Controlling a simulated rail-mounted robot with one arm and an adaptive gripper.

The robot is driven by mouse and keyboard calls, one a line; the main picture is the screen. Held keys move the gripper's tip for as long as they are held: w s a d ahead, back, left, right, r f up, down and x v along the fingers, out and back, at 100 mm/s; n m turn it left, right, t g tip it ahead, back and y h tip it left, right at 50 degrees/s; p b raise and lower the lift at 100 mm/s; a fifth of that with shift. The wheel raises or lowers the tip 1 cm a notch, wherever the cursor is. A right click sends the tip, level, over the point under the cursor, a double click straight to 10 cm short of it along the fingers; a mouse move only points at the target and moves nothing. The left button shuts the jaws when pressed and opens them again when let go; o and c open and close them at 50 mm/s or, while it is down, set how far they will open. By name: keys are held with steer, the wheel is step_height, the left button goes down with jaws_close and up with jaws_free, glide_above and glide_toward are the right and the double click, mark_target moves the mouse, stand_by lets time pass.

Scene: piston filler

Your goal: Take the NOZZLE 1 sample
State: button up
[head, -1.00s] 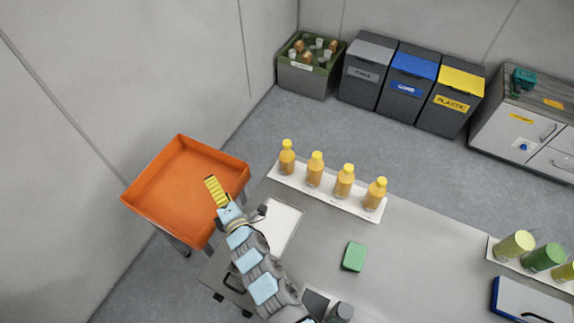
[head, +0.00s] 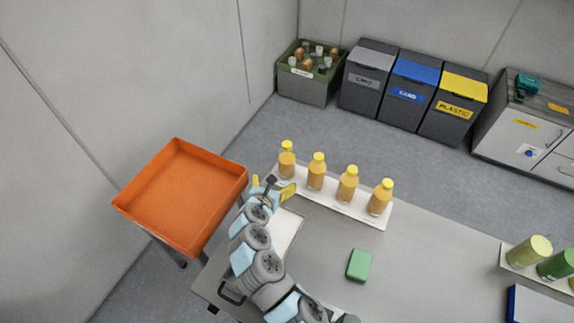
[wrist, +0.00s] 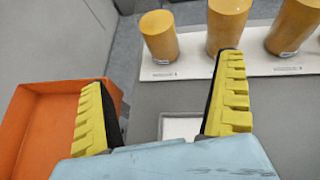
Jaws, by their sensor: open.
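Several orange bottles with yellow caps stand upright in a row on a white strip (head: 336,202) along the far edge of the grey table. The leftmost bottle (head: 287,163) is closest to my gripper; to its right stand a second (head: 316,174), a third (head: 347,186) and a fourth (head: 381,199). The strip has small labels, too small to read, so I cannot tell which bottle is NOZZLE 1. My gripper (head: 271,187) is open and empty, just short of the leftmost bottle. In the wrist view that bottle (wrist: 158,37) shows beyond and between the yellow fingers, not touched.
An orange tray (head: 180,200) stands left of the table. A white plate (head: 287,228) and a green block (head: 359,265) lie on the table. More bottles (head: 528,251) stand at the right. A crate (head: 308,75) and several bins (head: 408,90) stand behind on the floor.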

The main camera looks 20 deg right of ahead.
mark_target(285, 166)
steer(key=shift+x, duration=5.85)
steer(key=shift+w, duration=0.1)
steer(key=shift+b+x, duration=0.35)
steer(key=shift+x, duration=0.45)
steer(key=shift+w+d+f, duration=0.1)
steer(key=shift+w+d, duration=0.25)
steer(key=shift+w, duration=0.05)
steer(key=shift+w+d+f+b, duration=0.15)
steer(key=shift+f+b, duration=0.1)
steer(key=shift+b, duration=0.1)
steer(key=shift+b+x, duration=0.55)
steer(key=shift+x, duration=0.35)
